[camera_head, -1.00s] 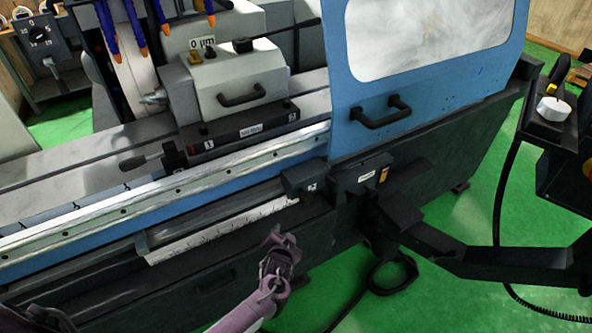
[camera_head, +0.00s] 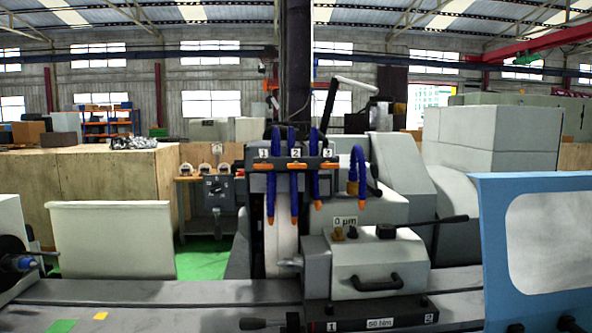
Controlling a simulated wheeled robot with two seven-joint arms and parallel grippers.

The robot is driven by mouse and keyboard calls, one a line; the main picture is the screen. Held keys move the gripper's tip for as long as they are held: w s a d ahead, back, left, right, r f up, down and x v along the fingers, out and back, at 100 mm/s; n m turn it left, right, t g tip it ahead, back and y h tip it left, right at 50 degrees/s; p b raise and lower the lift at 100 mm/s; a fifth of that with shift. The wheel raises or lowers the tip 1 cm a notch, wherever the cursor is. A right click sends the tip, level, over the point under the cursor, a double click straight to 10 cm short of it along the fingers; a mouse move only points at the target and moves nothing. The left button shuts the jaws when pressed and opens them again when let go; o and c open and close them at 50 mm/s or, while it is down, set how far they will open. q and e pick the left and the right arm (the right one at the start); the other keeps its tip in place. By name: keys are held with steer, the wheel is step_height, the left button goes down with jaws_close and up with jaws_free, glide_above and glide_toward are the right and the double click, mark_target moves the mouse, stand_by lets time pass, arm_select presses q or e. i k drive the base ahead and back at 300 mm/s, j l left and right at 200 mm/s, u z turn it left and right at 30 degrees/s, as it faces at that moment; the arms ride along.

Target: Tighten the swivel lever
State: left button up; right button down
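Two black levers show on the grinder, and I cannot tell which is the swivel lever. One is a long thin lever (camera_head: 440,221) rising to the right from the top of the white tailstock housing (camera_head: 382,262). The other is a short lever with a dark knob (camera_head: 257,323) at the bottom edge, left of the label marked 1. Neither gripper is in this view, so their state and distance from the levers are hidden.
Blue coolant hoses (camera_head: 294,180) with orange tips hang over the grinding wheel (camera_head: 282,235). The blue door (camera_head: 489,250) stands at the right. A grey machine bed (camera_head: 170,292) runs along the bottom. A grey control box (camera_head: 218,192) is behind.

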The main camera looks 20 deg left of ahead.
mark_target(376, 191)
steer(key=i+l+u, duration=0.15)
steer(key=u, duration=0.25)
steer(key=i+l+u, duration=0.1)
steer(key=l+u, duration=0.25)
steer(key=i+l+u, duration=0.1)
steer(key=u, duration=0.3)
steer(key=l+u, duration=0.35)
